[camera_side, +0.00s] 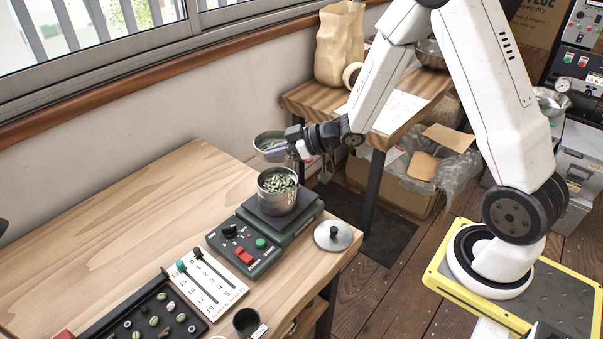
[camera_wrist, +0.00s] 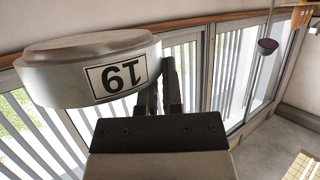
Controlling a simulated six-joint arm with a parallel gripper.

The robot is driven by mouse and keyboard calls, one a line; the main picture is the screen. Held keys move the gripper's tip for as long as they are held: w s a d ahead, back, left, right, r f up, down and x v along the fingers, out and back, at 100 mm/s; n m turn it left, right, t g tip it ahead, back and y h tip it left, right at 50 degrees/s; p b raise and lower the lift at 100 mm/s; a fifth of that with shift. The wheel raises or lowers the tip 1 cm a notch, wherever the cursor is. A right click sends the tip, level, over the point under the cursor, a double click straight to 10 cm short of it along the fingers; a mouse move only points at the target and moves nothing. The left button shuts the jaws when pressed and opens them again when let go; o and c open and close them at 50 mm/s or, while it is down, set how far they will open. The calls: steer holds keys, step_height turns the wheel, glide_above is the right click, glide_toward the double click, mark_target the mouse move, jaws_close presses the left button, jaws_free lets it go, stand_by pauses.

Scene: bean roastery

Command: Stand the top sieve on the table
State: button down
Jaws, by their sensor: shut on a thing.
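The top sieve (camera_side: 270,147) is a round, shallow metal pan, held at its side by my gripper (camera_side: 293,148). It hangs in the air above and slightly behind a metal sieve (camera_side: 277,203) full of green beans. That one stands on the dark scale (camera_side: 300,222). Some green shows inside the top sieve, too small to make out clearly. In the wrist view my gripper's dark fingers (camera_wrist: 170,88) are shut at the sieve's edge (camera_wrist: 60,85). Its label (camera_wrist: 116,76) reads 19 upside down. The wooden table (camera_side: 110,225) lies below.
A lid with a knob (camera_side: 333,237) lies right of the scale near the table edge. A control box (camera_side: 240,250), a numbered card (camera_side: 208,278), a black bean tray (camera_side: 150,315) and a dark cup (camera_side: 246,322) stand in front. The table's left and back are clear.

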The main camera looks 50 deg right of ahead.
steer(key=s+a+f+m+t+h, duration=0.1)
steer(key=s+a+f+m+h, duration=0.15)
steer(key=a+f, duration=0.35)
steer(key=s+a+f+n+g+y, duration=0.1)
steer(key=s+f+n+y, duration=0.2)
steer(key=s+f, duration=0.7)
steer(key=shift+s+a+f+n+g, duration=0.3)
steer(key=shift+s+n, duration=0.25)
steer(key=shift+s, duration=1.3)
steer(key=shift+f, duration=0.1)
steer(key=shift+f, duration=2.1)
steer(key=shift+f, duration=0.15)
